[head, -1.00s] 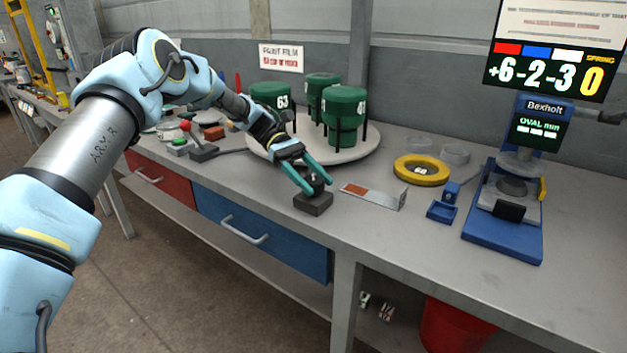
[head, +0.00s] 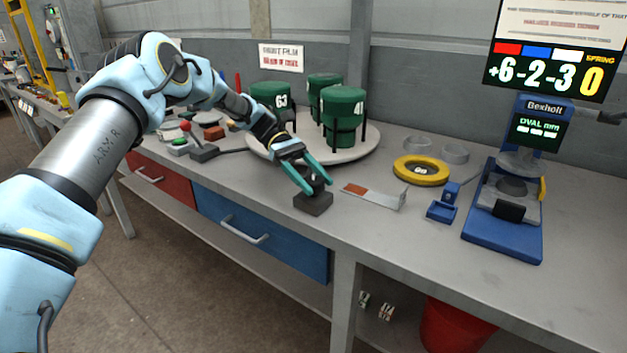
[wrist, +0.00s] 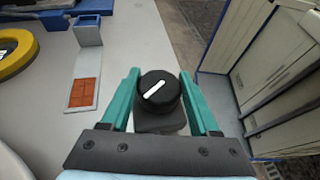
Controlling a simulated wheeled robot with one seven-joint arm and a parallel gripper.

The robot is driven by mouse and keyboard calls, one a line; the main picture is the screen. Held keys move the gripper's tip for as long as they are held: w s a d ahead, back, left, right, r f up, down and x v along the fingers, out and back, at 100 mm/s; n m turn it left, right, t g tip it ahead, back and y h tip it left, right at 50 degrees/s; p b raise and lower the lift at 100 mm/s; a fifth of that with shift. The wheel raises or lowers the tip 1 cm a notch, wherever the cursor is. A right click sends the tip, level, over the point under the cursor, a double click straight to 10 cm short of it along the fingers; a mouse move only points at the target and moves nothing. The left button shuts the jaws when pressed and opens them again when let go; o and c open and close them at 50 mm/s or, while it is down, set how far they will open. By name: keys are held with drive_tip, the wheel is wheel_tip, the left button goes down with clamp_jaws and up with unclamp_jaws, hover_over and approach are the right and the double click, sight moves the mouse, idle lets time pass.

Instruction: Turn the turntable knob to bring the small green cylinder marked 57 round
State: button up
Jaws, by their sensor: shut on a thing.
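The black turntable knob on its dark box (head: 313,203) stands near the bench's front edge. In the wrist view the round knob (wrist: 159,90) has a white line slanting up to the right. My gripper (head: 314,189) is shut on the knob, with one teal finger on each side; it also shows in the wrist view (wrist: 160,100). The white turntable (head: 340,153) behind carries green cylinders. One is marked 63 (head: 271,98), and another at the right (head: 343,110) has a partly hidden number. A third (head: 321,88) stands behind. I see no 57.
A metal bracket with an orange patch (head: 375,195) lies right of the knob. Beyond are a yellow ring (head: 421,170), a small blue holder (head: 443,208) and the blue Bexholt gauge (head: 503,230). A red-knobbed lever box (head: 199,145) stands left.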

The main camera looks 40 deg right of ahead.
drive_tip(key=shift+a+f, duration=0.1)
idle(0.6)
drive_tip(key=o, duration=1.4)
drive_tip(key=shift+c, duration=0.2)
